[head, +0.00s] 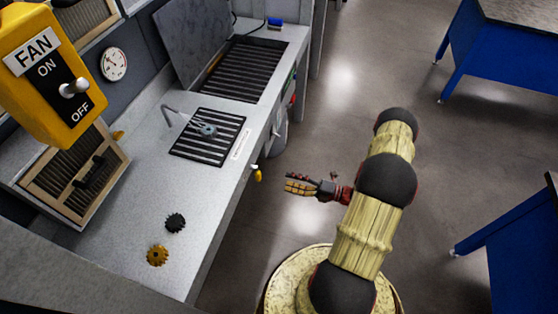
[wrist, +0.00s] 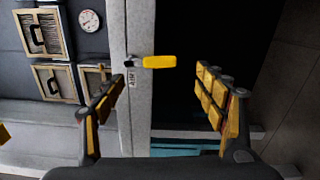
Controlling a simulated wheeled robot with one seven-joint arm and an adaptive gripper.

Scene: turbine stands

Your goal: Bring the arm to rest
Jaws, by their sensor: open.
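My arm (head: 361,236) stretches over the floor to the right of the grey workbench in the head view. My gripper (head: 290,185) is at the left of the arm, beside the bench's front edge and apart from it. In the wrist view my gripper (wrist: 160,95) shows two gold-padded fingers spread wide. Nothing is between them, so it is open and empty. Behind them a yellow handle (wrist: 159,62) shows on the bench front; a yellow piece on the bench edge also shows in the head view (head: 257,173).
The workbench (head: 150,190) carries a black gear (head: 175,222), a gold gear (head: 157,255) and a slotted grate (head: 190,148). A yellow fan switch box (head: 50,70) hangs at the upper left. Blue tables (head: 480,75) stand to the right. Open floor (head: 345,80) lies between.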

